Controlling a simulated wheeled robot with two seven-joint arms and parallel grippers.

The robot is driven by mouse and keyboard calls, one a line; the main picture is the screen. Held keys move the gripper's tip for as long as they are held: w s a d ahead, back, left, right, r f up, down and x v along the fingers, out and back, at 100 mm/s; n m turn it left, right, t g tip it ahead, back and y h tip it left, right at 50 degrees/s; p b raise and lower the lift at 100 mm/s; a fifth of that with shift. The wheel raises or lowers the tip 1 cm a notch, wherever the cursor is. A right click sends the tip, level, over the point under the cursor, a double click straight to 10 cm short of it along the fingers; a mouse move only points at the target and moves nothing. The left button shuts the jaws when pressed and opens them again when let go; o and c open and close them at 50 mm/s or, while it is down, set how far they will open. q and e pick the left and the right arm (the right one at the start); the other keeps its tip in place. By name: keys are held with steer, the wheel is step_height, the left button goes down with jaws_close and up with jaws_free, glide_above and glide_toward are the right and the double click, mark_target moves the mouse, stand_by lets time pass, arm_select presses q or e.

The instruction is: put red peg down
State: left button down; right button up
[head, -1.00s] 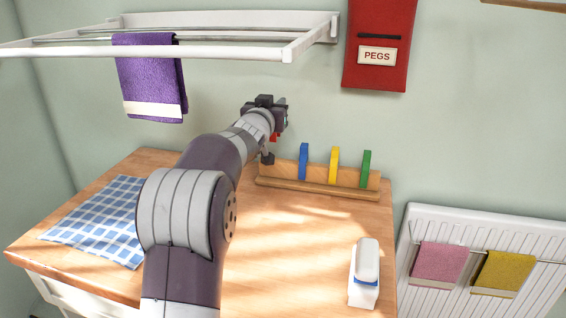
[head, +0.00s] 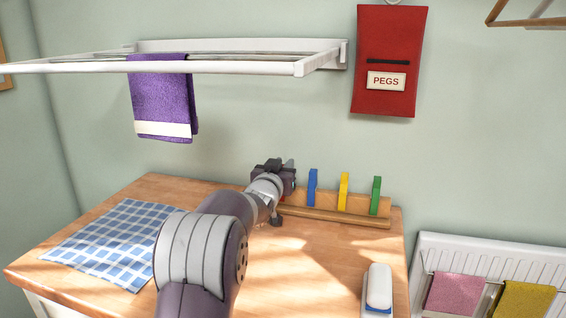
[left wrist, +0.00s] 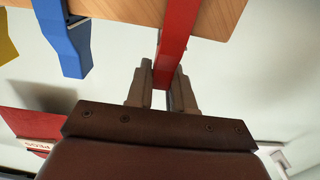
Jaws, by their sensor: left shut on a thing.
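My left gripper (left wrist: 163,88) is shut on the red peg (left wrist: 179,35), shown in the left wrist view. The peg's far part overlaps the wooden rack (left wrist: 120,8) there; I cannot tell whether it touches or sits in it. In the head view, the gripper (head: 287,180) is at the left end of the rack (head: 335,214) and hides nearly all of the red peg. A blue peg (head: 312,186), a yellow peg (head: 343,192) and a green peg (head: 375,196) stand upright in the rack. The blue peg (left wrist: 66,42) also shows in the left wrist view.
The rack stands at the back of a wooden worktop (head: 290,262). A drying rack (head: 240,64) with a purple towel (head: 162,98) hangs above. A red PEGS bag (head: 390,50) hangs on the wall.

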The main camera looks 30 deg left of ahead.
arm_select(q)
steer(key=c, duration=1)
jaws_free()
steer(key=shift+f+b, duration=0.35)
steer(key=shift+f, duration=0.05)
steer(key=v, duration=1.2)
steer(key=shift+s+r+p, duration=0.3)
steer(key=shift+s+p, duration=0.1)
